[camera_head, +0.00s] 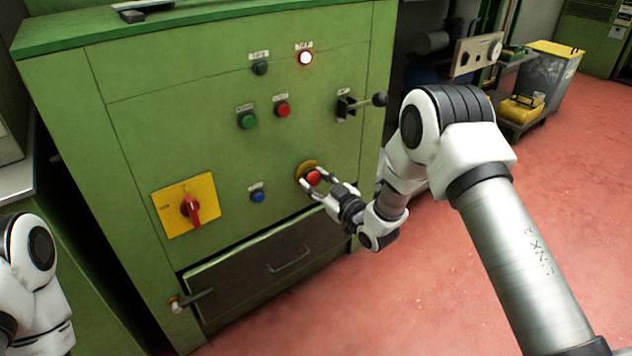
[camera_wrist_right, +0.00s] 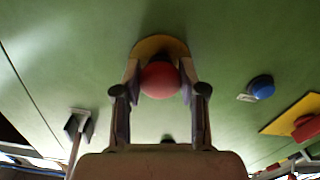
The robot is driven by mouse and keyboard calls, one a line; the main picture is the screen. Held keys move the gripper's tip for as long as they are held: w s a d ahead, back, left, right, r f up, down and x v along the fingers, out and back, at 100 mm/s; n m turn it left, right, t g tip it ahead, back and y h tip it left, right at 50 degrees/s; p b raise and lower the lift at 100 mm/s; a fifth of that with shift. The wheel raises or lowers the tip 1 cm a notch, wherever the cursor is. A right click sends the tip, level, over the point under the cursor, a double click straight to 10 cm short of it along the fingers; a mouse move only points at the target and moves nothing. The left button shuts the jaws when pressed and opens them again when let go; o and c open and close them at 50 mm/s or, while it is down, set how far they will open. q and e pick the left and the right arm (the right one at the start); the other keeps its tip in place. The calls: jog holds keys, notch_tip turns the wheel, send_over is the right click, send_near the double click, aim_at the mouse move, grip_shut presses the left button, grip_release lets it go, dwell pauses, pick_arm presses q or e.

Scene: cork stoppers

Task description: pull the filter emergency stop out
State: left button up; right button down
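The emergency stop is a red mushroom button (camera_head: 313,177) on a round yellow plate (camera_head: 304,167), low on the right of the green cabinet front. My right gripper (camera_head: 312,182) is at the button, with one finger on each side of it. In the right wrist view the red button (camera_wrist_right: 160,80) sits between the two fingertips (camera_wrist_right: 160,92), and the yellow plate (camera_wrist_right: 158,45) shows behind it. The fingers are spread about the button's width; I cannot tell whether they touch it. Part of my left arm shows at the lower left, but its gripper is out of view.
The green cabinet (camera_head: 140,110) also carries a blue button (camera_head: 257,196), a red rotary switch on a yellow plate (camera_head: 190,206), green and red buttons, a lit lamp (camera_head: 305,58) and a protruding lever (camera_head: 362,104). A dark drawer (camera_head: 265,270) is below. Red floor lies open to the right.

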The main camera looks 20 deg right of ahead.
jog(key=shift+s+d+r+p, duration=0.2)
jog(key=shift+s+p, duration=0.15)
jog(key=shift+p, duration=0.35)
jog(key=shift+s+f, duration=0.1)
jog(key=shift+s, duration=0.2)
jog(key=shift+f, duration=0.2)
jog(key=c, duration=0.6)
grip_release()
jog(key=shift+c, duration=0.2)
jog(key=shift+d, duration=0.1)
jog(key=shift+s+r, duration=0.1)
jog(key=shift+s, duration=0.05)
jog(key=v, duration=1.1)
jog(key=shift+s, duration=0.4)
jog(key=shift+d, duration=0.15)
